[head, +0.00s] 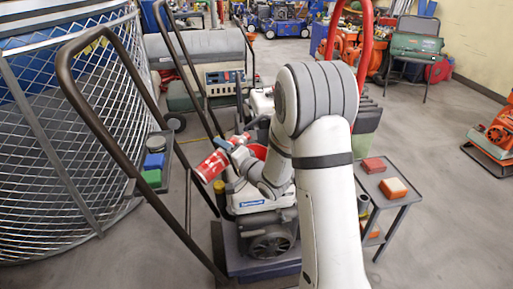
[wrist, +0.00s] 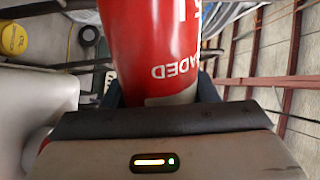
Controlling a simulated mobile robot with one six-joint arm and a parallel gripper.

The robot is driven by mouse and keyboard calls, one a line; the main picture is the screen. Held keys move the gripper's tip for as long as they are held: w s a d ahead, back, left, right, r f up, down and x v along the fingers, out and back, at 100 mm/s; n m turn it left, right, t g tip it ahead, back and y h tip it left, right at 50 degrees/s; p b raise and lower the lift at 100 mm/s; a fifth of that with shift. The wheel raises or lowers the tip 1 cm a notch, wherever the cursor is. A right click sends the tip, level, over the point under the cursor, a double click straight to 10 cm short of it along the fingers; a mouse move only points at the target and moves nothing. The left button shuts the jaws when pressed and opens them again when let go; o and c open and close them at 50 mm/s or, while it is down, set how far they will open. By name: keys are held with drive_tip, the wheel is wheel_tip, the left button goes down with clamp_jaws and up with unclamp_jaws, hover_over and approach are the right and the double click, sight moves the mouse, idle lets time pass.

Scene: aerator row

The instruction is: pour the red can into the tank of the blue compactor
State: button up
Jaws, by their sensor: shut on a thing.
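The red can (head: 209,167) with white markings is held by my gripper (head: 225,148), left of my arm. It looks tilted, its red end toward the lower left. In the wrist view the red can (wrist: 150,40) fills the upper middle between my dark fingers, with part of a white word on its side. Below and right of the can in the head view is a machine with a pale engine body and a dark blue base (head: 262,265), seemingly the compactor. My arm hides part of it. I cannot make out its tank opening or whether anything flows.
A brown handle frame (head: 130,60) rises at the left, close to the can. A mesh cage (head: 60,130) stands beyond it. A small grey table (head: 400,205) with red boxes is to the right. Open floor (head: 450,220) lies at the far right.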

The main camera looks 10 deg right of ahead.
sight(231, 139)
drive_tip(key=shift+r+m+p, duration=0.15)
drive_tip(key=shift+m+p, duration=0.25)
drive_tip(key=shift+m, duration=0.2)
drive_tip(key=shift+f+m, duration=0.8)
drive_tip(key=shift+r+p, duration=0.2)
drive_tip(key=shift+p, duration=0.1)
drive_tip(key=shift+w+d+r+m+p, duration=0.15)
drive_tip(key=shift+r+m+p, duration=0.45)
drive_tip(key=shift+m+p, duration=0.3)
drive_tip(key=shift+w+d+m+p, duration=0.15)
drive_tip(key=shift+d+m+p, duration=0.1)
drive_tip(key=shift+m+p, duration=0.5)
idle(2.0)
drive_tip(key=shift+w+d+r+m+p, duration=0.2)
drive_tip(key=shift+d+r+m+p, duration=0.25)
drive_tip(key=shift+m+p, duration=0.45)
drive_tip(key=shift+w+d+r+m+p, duration=0.2)
drive_tip(key=shift+r+m+p, duration=0.4)
drive_tip(key=shift+p, duration=0.5)
drive_tip(key=shift+w+d+r+m+p, duration=0.1)
drive_tip(key=shift+r+m+p, duration=0.2)
drive_tip(key=shift+p, duration=0.2)
drive_tip(key=shift+w+d, duration=0.1)
